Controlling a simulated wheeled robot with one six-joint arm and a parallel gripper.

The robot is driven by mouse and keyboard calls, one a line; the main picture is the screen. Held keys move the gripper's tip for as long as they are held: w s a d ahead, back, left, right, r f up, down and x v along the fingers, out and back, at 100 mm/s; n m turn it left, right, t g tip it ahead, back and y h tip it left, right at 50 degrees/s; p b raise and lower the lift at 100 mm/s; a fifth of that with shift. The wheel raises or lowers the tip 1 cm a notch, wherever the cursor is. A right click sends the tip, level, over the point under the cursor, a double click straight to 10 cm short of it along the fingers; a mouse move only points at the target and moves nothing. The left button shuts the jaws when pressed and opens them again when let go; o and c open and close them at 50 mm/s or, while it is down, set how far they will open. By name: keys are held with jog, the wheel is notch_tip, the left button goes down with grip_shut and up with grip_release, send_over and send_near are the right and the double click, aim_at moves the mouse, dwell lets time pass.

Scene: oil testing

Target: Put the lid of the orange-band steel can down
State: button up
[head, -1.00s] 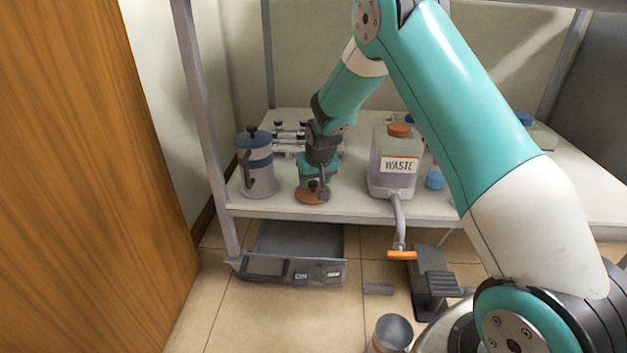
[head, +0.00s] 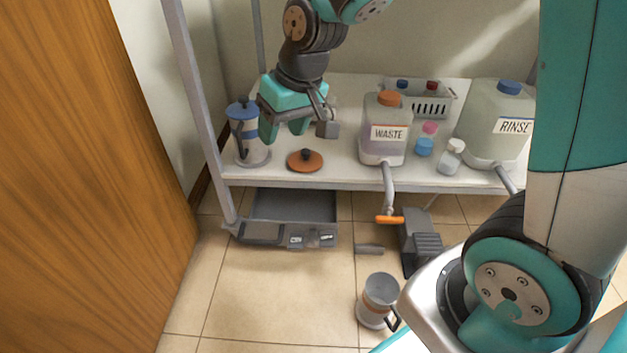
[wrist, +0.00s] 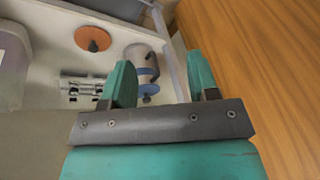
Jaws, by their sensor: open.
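The orange lid (head: 305,161) with a dark knob lies flat, knob up, on the white bench near its front edge. It also shows at the top of the wrist view (wrist: 93,38). My gripper (head: 287,131) is open and empty, above the bench and apart from the lid; its two teal fingers (wrist: 161,82) stand wide in the wrist view. An open steel can with an orange band (head: 379,300) stands on the floor, its handle at the lower right.
A blue-lidded, blue-band can (head: 245,148) stands left of the lid. The WASTE jug (head: 385,145) stands right, with a RINSE jug (head: 500,128), small bottles and a grey basket (head: 431,108) beyond. An open drawer (head: 292,205) and a pedal (head: 421,243) are below the bench.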

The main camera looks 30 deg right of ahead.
jog(key=s+a+r+n+g+y, duration=0.1)
jog(key=s+a+r+n, duration=0.1)
jog(key=s, duration=0.8)
jog(key=s+a+r+n+g, duration=0.1)
jog(key=s+a+r+n, duration=0.2)
jog(key=s, duration=0.7)
jog(key=shift+s+a+r+g+y, duration=0.2)
jog(key=shift+a+g+y, duration=0.2)
jog(key=shift+a, duration=0.15)
